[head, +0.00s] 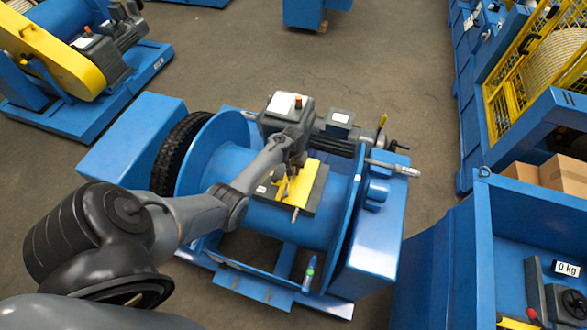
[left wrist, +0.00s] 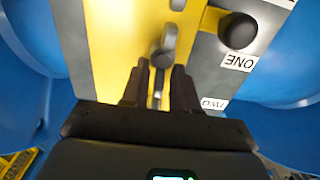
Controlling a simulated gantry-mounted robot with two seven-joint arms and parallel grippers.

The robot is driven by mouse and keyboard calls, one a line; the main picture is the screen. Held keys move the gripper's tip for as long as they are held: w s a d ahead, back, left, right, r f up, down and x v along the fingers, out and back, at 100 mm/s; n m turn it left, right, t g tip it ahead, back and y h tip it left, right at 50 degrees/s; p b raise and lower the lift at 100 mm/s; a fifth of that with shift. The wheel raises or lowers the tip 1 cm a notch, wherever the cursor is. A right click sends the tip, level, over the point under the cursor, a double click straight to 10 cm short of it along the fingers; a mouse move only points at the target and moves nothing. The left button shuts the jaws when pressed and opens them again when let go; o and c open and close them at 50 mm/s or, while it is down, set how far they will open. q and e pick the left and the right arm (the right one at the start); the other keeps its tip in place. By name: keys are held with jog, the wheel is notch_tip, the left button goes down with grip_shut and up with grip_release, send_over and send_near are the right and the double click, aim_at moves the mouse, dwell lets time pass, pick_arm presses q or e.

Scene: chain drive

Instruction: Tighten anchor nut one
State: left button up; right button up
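My left gripper (left wrist: 160,72) is over a yellow and grey plate on the blue drum. In the left wrist view its two dark fingers stand apart, with a grey bolt-like piece with a rounded head (left wrist: 162,57) between and just beyond the tips. Yellow shows beside its thin stem, so I see no grip on it. A dark round knob or nut (left wrist: 238,31) sits beside the label "ONE" (left wrist: 238,62), which appears upside down. A label that seems to read "TWO" (left wrist: 214,103) is partly hidden by my gripper. In the head view the yellow plate (head: 305,180) is partly covered by my left gripper. My right gripper is not in view.
The blue drum (head: 260,218) lies in a blue frame with a grey motor (head: 338,130) behind. A small bottle (head: 309,272) stands at the frame's front. A blue bench (head: 440,270) is at the right. Open floor (head: 230,60) lies behind.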

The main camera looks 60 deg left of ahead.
pick_arm(q)
grip_shut()
jog(key=shift+m, duration=0.3)
